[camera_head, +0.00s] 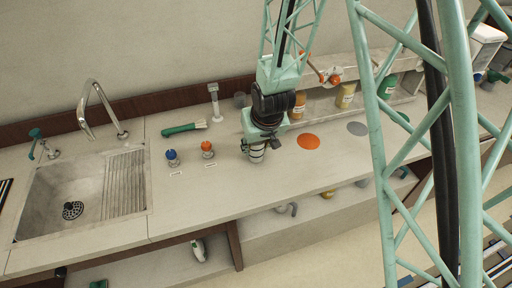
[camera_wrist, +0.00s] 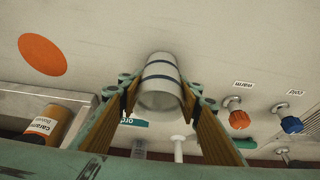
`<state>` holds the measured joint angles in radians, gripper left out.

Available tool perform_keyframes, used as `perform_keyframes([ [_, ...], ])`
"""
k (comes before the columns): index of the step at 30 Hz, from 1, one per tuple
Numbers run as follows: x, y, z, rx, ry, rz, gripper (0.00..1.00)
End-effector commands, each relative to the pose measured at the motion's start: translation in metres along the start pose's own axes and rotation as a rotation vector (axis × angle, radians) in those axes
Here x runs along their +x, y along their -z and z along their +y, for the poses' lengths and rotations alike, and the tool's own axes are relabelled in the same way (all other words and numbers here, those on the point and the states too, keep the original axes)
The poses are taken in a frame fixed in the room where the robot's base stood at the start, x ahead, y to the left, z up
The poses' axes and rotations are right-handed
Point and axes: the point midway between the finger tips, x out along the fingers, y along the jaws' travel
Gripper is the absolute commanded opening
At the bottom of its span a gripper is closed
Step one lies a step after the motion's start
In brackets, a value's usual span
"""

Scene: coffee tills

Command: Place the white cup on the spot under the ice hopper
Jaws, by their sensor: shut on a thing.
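My gripper (camera_head: 257,141) is above the counter, left of the orange spot. It is shut on a white cup (camera_head: 257,155) that shows below its fingers. In the wrist view the cup (camera_wrist: 160,85) sits between both fingers and has dark bands around it. I cannot tell whether its base touches the counter. A round orange spot (camera_head: 308,141) lies right of the cup; it also shows in the wrist view (camera_wrist: 42,55). A grey spot (camera_head: 357,129) lies farther right. A white bin (camera_head: 487,45) at the upper right may be the ice hopper; my lattice structure partly hides that side.
Blue (camera_head: 172,158) and orange-red (camera_head: 207,149) knobs stand left of the cup. A green-handled brush (camera_head: 184,128) lies behind them. The sink (camera_head: 72,205) is at left. A shelf with bottles (camera_head: 345,95) stands behind the spots. The counter between cup and orange spot is clear.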

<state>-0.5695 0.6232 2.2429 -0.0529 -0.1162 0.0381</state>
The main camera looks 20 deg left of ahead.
Motion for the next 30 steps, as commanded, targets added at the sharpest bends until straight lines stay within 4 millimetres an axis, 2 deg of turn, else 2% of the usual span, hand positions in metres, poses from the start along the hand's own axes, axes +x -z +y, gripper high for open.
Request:
perform_keyframes([
  [13, 0.0033, -0.0012, 0.0, 0.0, 0.0, 0.001, 0.25],
  [14, 0.003, -0.001, 0.0, 0.0, 0.0, 0.001, 0.33],
  [18, 0.0024, -0.0008, 0.0, 0.0, 0.0, 0.001, 0.46],
  [30, 0.0016, -0.0004, 0.0, 0.0, 0.0, 0.001, 0.46],
])
